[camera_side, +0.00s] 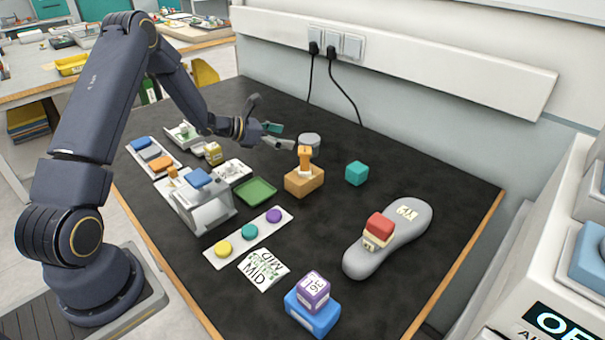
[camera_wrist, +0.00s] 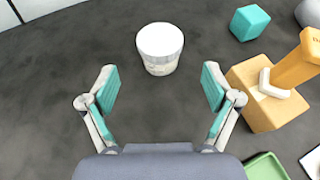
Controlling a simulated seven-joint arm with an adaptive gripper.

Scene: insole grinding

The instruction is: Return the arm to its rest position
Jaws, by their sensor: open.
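My gripper (camera_side: 272,136) is open and empty above the back left part of the black table (camera_side: 330,240). In the wrist view its two teal-padded fingers (camera_wrist: 160,92) stand wide apart with bare table between them. A white-topped cylinder (camera_wrist: 160,48) stands upright beyond the fingertips, apart from them; in the side view it appears as a grey cylinder (camera_side: 309,141) just right of the gripper. My arm reaches over the table from the left.
An orange tool on a wooden block (camera_side: 304,181) and a teal cube (camera_side: 357,173) stand to the right. A grey insole (camera_side: 405,225) bears a red block. A green tray (camera_side: 255,191), white trays and a colored-button strip (camera_side: 248,238) lie nearer. Wall plugs (camera_side: 331,50) have hanging cords. The table's right back is clear.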

